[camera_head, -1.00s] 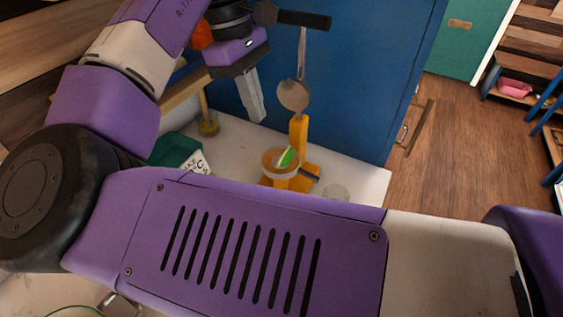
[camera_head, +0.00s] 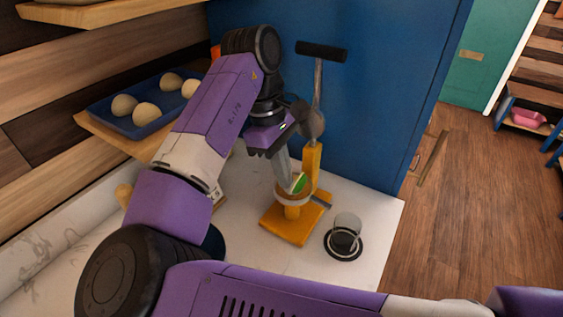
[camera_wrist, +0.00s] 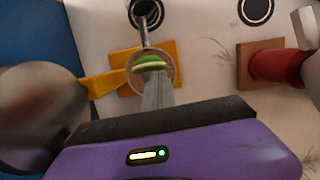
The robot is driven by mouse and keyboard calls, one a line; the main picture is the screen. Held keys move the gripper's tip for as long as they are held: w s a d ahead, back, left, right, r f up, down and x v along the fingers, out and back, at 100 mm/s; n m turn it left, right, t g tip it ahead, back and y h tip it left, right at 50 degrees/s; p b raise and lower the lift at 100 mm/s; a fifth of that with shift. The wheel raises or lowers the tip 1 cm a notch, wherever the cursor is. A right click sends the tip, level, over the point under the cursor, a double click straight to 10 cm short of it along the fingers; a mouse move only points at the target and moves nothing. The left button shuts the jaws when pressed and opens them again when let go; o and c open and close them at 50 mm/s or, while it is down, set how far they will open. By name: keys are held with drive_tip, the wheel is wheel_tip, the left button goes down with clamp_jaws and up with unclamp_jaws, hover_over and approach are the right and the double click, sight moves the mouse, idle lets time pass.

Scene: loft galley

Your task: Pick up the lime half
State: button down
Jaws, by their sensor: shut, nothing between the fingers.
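The lime half (camera_head: 299,182), green at its top edge, sits in the round cup (camera_head: 293,199) of a yellow press stand (camera_head: 290,228) on the white counter. It also shows in the wrist view (camera_wrist: 149,61), inside the cup's ring, just beyond my fingertips. My gripper (camera_head: 287,184) reaches down into the cup beside the lime half, its fingers shut together with nothing between them. In the wrist view my gripper (camera_wrist: 154,80) overlaps the cup's near rim. I cannot tell whether the fingertips touch the lime half.
The press's metal lever (camera_head: 317,95) with a black handle (camera_head: 321,51) rises close to my gripper. A clear glass (camera_head: 346,230) stands on a dark coaster to the right. A blue tray (camera_head: 104,109) of round pale items rests on the left shelf. A red cylinder (camera_wrist: 278,66) shows in the wrist view.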

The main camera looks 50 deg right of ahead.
sight(298, 181)
idle(0.3)
drive_tip(key=shift+s+d+r+p, duration=0.1)
drive_tip(key=shift+s+d+p, duration=0.05)
drive_tip(key=shift+s+p, duration=0.45)
drive_tip(key=shift+s+d+r+p, duration=0.1)
drive_tip(key=shift+s+d+p, duration=0.05)
drive_tip(key=shift+s+p, duration=0.4)
drive_tip(key=shift+s+d+f, duration=0.1)
drive_tip(key=shift+s+f, duration=0.15)
drive_tip(key=shift+s, duration=0.2)
drive_tip(key=shift+f, duration=0.15)
